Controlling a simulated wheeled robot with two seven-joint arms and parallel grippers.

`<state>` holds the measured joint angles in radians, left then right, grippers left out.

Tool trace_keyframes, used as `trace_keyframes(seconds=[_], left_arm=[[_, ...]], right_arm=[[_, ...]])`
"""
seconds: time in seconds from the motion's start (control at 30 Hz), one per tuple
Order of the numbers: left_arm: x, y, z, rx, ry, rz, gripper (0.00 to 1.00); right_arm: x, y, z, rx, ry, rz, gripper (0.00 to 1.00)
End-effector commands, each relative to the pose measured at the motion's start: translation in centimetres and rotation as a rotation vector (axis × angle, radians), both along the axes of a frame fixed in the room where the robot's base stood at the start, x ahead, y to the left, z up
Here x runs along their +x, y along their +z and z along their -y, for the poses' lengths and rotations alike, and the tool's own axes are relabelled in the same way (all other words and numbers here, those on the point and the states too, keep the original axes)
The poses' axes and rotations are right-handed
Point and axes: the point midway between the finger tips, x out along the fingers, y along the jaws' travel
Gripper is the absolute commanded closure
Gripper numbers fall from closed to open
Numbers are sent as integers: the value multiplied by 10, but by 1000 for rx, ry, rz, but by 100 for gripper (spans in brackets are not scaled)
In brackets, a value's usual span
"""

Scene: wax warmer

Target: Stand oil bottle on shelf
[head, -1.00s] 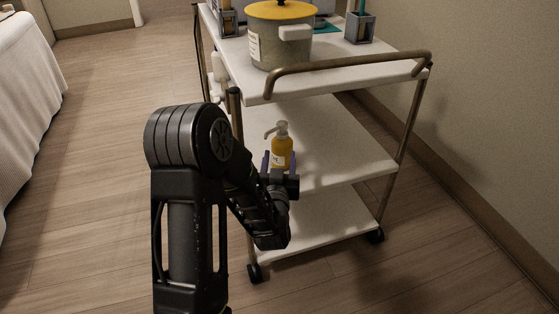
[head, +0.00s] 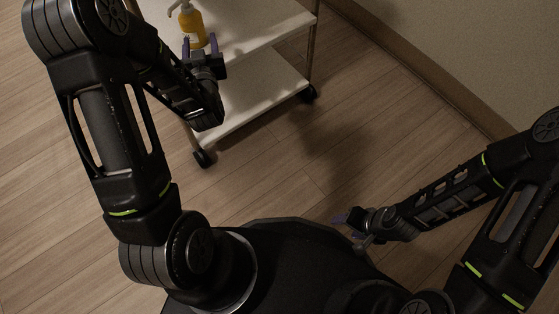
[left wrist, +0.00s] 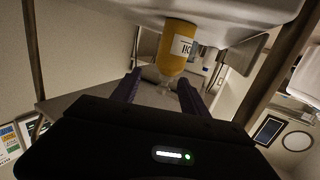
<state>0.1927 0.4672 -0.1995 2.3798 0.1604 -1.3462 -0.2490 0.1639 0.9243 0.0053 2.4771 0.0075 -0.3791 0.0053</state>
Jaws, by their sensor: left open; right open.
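The oil bottle (head: 192,28), yellow-orange with a white label and pale pump top, stands upright on the white middle shelf (head: 262,25) of a cart. In the left wrist view, which looks upside down, the bottle (left wrist: 174,50) shows with its base against the shelf and its pump downward. My left gripper (head: 201,46) is open at the near side of the bottle, its purple fingers pointing toward it. I cannot tell whether they touch it. My right gripper (head: 347,232) is open and empty, low at right, away from the cart.
The cart's lower shelf (head: 258,95) is bare where visible, with casters (head: 203,158) on the wood floor. A wall with a baseboard (head: 420,75) runs along the right. The floor between the cart and my base is clear.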

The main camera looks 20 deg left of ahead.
Motion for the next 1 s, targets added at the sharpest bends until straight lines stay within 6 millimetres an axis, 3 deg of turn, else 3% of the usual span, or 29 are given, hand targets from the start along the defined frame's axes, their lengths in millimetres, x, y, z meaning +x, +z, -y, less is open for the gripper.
trace_keyframes(seconds=[0.17,0.27,0.37,0.4,0.5,0.6,0.7,0.8,1.0], left_arm=[[-6,-92,68,-177,-147,-230,48],[-30,-158,125,-313,-249,-424,48],[-76,-219,189,-457,-349,-648,48],[-99,-239,213,-510,-386,-742,48],[-160,-275,264,-626,-457,-956,48],[-210,-292,297,-703,-503,-1119,48],[-240,-298,314,-744,-528,-1213,48],[-250,-299,319,-757,-535,-1244,48],[-249,-299,319,-756,-534,-1244,48]], right_arm=[[0,0,0,0,0,0,42],[0,0,0,0,0,0,42],[0,0,0,0,0,0,42],[0,0,0,0,0,0,42],[0,0,0,0,0,0,42],[0,0,0,0,0,0,42],[0,0,0,0,0,0,42],[0,0,0,0,0,0,42],[0,0,0,0,0,0,42]])
